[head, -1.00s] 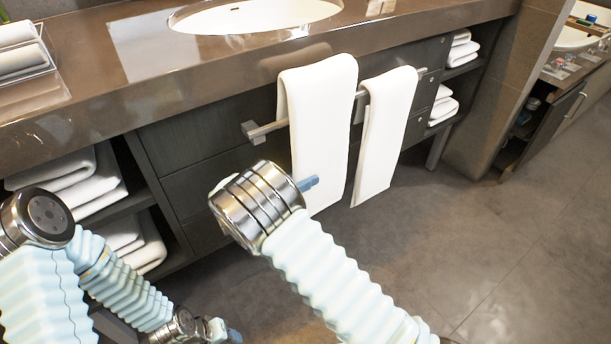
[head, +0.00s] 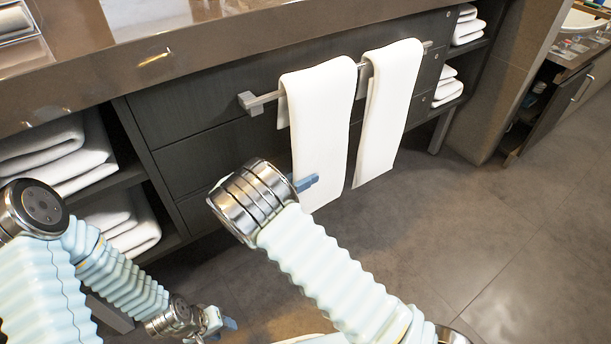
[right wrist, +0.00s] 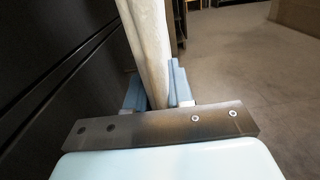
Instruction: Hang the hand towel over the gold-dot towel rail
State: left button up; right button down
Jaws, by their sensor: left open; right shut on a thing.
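The white hand towel (head: 321,120) is draped over the metal towel rail (head: 262,101), left of a second white towel (head: 388,110) on the same rail. Its front panel hangs long, and a short strip of its back shows behind the rail. My right gripper (head: 307,183) is at the lower part of this towel, near its left edge. In the right wrist view the towel (right wrist: 150,50) stands between the blue fingers, which are shut on it. My left gripper (head: 222,325) is open and empty, low at the lower left, away from the rail. I see no gold dot.
The dark drawer fronts (head: 205,160) are close behind the rail. The brown countertop (head: 225,40) overhangs above. Folded towels lie on shelves at left (head: 60,155) and right (head: 466,28). The tiled floor (head: 480,240) in front is open.

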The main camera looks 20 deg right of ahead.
jog(key=c, duration=0.9)
grip_release()
jog(key=shift+f, duration=0.1)
jog(key=v, duration=1.4)
jog(key=shift+d, duration=0.1)
jog(key=s+d+f+m+g+y, duration=0.1)
jog(key=s+d+f+g+y, duration=0.25)
jog(key=d+f, duration=0.55)
jog(key=s+d+f+m+g+y+p, duration=0.2)
jog(key=s+f+m+g+y, duration=0.4)
jog(key=s+f, duration=0.4)
jog(key=s+m+t+y, duration=0.1)
jog(key=s+m+y, duration=0.1)
jog(key=m+y, duration=0.2)
jog(key=s+a+m+t+y+p, duration=0.1)
jog(key=s+m+y, duration=0.2)
jog(key=m, duration=0.4)
jog(key=s+a+r+m+t+y+p, duration=0.1)
jog(key=s+m+t+y, duration=0.1)
jog(key=m+y, duration=0.2)
jog(key=shift+s+m+y, duration=0.25)
jog(key=shift+m+y, duration=0.1)
jog(key=shift+m, duration=0.65)
